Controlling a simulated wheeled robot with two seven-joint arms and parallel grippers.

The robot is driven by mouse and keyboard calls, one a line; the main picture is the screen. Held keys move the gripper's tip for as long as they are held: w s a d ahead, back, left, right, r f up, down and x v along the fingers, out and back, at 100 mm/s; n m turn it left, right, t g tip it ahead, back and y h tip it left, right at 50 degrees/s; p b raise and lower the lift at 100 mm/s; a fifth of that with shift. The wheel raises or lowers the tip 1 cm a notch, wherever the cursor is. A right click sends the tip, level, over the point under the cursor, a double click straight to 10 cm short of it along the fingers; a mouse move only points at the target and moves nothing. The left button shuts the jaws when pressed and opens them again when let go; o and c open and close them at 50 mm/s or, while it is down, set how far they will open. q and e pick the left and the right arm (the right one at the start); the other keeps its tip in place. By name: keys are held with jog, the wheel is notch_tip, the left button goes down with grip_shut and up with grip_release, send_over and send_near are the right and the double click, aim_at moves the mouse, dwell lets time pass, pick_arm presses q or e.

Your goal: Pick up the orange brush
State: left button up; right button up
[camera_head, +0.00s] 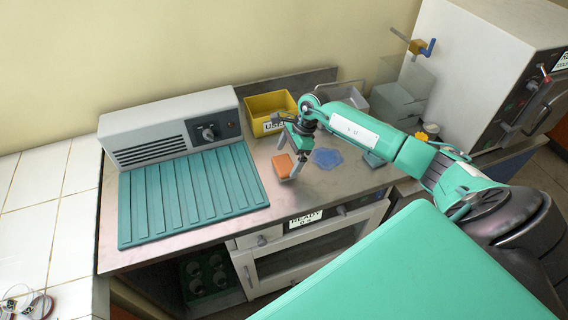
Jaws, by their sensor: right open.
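An orange brush (283,166) lies on the grey metal counter, right of the teal ribbed mat and near the counter's front. Only its orange block shows clearly; a paler part is at its lower edge. My right gripper (288,157) reaches in from the right, points down and is open. Its fingers are at the brush, one on the far left side and one to the right. I cannot tell whether they touch it. My left gripper is not in view.
A teal ribbed mat (190,196) with a grey control box (170,128) behind it fills the counter's left. A yellow bin (270,107) stands at the back. A blue translucent piece (327,158) lies right of the gripper. A white incubator (478,70) stands at right.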

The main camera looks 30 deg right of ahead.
aim_at(286, 163)
jog(key=shift+x, duration=1.15)
jog(key=c, duration=0.9)
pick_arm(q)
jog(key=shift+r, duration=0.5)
pick_arm(e)
jog(key=shift+c, duration=0.2)
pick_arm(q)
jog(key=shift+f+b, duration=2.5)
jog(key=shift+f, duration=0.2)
pick_arm(e)
notch_tip(286, 163, up, 20)
